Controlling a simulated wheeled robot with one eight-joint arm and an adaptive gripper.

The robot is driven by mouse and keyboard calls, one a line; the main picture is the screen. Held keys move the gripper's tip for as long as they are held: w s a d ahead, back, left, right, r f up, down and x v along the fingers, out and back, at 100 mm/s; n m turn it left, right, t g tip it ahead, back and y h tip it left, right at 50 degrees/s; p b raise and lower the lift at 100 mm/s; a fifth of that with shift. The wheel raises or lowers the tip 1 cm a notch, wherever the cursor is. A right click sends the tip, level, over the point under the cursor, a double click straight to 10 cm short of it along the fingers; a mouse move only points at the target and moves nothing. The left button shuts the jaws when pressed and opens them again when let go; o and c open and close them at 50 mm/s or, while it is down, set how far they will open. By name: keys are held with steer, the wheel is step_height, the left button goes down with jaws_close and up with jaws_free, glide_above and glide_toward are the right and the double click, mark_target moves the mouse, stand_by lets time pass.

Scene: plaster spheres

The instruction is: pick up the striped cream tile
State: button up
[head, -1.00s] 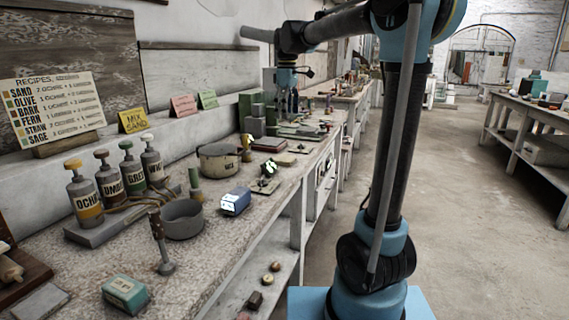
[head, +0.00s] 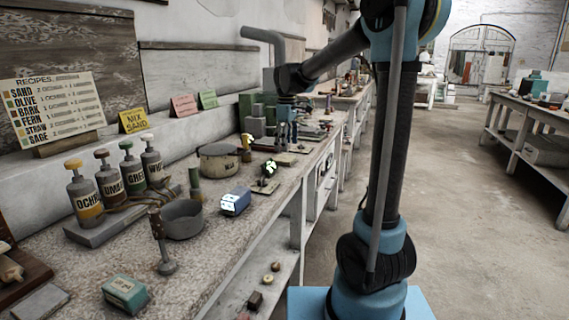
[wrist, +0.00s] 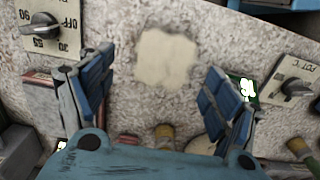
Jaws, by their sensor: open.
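In the wrist view a cream patch (wrist: 166,60) with uneven edges lies flat on the speckled counter, ahead of and between my fingers. It may be the cream tile, but I cannot make out stripes on it. My gripper (wrist: 158,88) is open, its blue-padded fingers wide apart with nothing between them. In the head view my gripper (head: 286,134) hangs over the far part of the counter, and the tile cannot be told apart there.
In the wrist view a dial plate (wrist: 51,28) stands left and another dial plate (wrist: 292,84) right of the cream patch.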

mark_target(287, 158)
steer(key=shift+s+f, duration=0.2)
steer(key=shift+f, duration=2.35)
steer(key=shift+c, duration=0.6)
steer(key=c, duration=1.2)
